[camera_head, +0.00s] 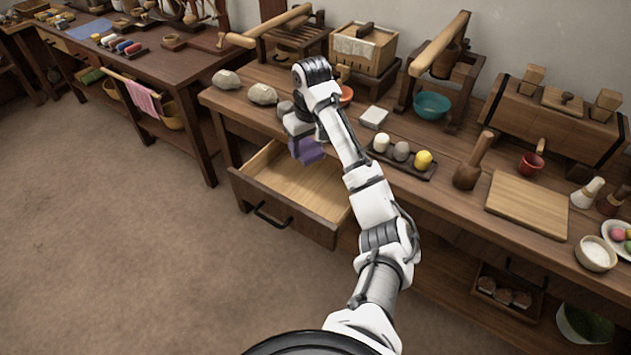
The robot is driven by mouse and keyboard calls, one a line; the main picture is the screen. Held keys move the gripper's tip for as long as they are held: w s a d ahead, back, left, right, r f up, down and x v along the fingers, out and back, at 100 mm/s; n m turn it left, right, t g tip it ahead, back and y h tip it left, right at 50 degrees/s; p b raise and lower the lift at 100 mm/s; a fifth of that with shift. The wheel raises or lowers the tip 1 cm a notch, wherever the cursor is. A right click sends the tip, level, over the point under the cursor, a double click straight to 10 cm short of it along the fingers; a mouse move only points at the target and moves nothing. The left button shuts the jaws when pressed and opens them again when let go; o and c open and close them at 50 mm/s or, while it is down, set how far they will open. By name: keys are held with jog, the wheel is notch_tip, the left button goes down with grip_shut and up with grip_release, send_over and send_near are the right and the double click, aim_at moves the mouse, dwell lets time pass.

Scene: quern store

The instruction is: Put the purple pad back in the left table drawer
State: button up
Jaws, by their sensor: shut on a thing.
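The purple pad (307,150) is held by my gripper (303,135), over the back part of the open left table drawer (305,187). My gripper is shut on the pad; its fingertips are mostly hidden by the pad and my own wrist. The drawer is pulled out from under the long wooden table and its visible inside is bare. Its dark handle (272,216) is on the front panel. My arm hides the drawer's right end. I cannot tell how far the pad is above the drawer bottom.
Stones (262,94) lie on the table (225,98) behind the drawer. A dark tray (402,158) with several small pieces, a wooden pestle (474,160) and a board (527,204) are to the right. The floor at left is clear.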

jog(key=b, duration=0.4)
send_over(308, 199)
jog(key=f, duration=1.4)
jog(key=shift+s+d, duration=0.1)
jog(key=shift+s, duration=0.15)
jog(key=shift+f, duration=2.4)
jog(key=o, duration=0.9)
jog(key=shift+f, duration=0.1)
jog(key=r, duration=0.4)
jog(key=r+p, duration=0.1)
jog(key=r, duration=0.3)
jog(key=s+r+p, duration=0.1)
jog(key=r, duration=0.3)
jog(key=shift+s+d+r, duration=0.1)
jog(key=shift+d, duration=0.25)
